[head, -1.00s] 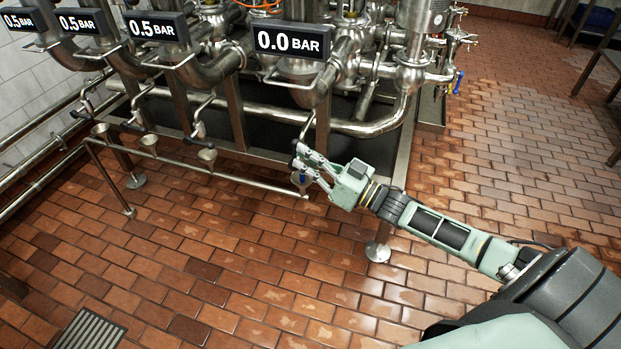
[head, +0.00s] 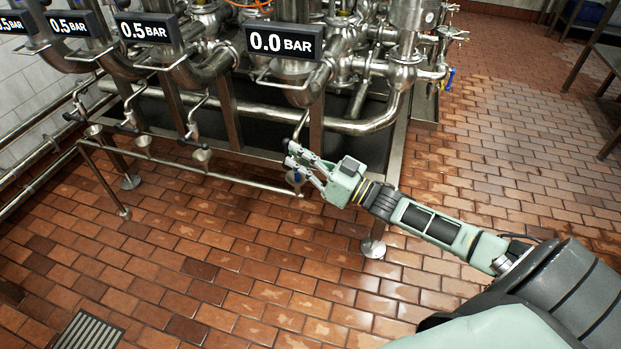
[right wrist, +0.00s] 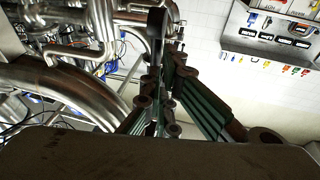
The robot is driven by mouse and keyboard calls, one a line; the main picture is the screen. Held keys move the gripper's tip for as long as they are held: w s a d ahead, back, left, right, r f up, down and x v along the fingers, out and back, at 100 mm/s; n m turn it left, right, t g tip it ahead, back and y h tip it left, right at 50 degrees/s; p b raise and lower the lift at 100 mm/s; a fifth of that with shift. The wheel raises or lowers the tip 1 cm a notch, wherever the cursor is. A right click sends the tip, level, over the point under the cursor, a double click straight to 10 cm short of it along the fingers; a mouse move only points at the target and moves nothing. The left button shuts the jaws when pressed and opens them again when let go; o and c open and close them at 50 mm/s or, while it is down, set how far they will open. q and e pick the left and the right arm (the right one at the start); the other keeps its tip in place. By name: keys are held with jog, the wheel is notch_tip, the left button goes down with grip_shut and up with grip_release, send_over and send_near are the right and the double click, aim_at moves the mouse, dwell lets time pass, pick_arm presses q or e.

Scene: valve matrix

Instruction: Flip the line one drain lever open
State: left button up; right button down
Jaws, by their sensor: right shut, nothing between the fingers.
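My right gripper (head: 291,163) is at the drain below the 0.0 BAR display (head: 284,42). Its fingers are shut and empty, close to the foot of the thin drain pipe (head: 300,124). The fingers cover most of this drain's valve, so I cannot make out its lever's position or whether they touch it. A small blue part (head: 297,178) shows between the finger links. In the right wrist view, the fingers (right wrist: 160,78) point away, and a dark, long, rounded bar (right wrist: 157,28) stands at their tips; I cannot tell if it is the lever. My left gripper is out of view.
Similar drains with black handles and funnels (head: 203,156) line the rack to the left, above a low horizontal pipe (head: 225,178). A steel rack leg (head: 374,235) stands below my right forearm.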

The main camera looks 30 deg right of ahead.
jog(key=v, duration=1.2)
jog(key=shift+w+f, duration=0.1)
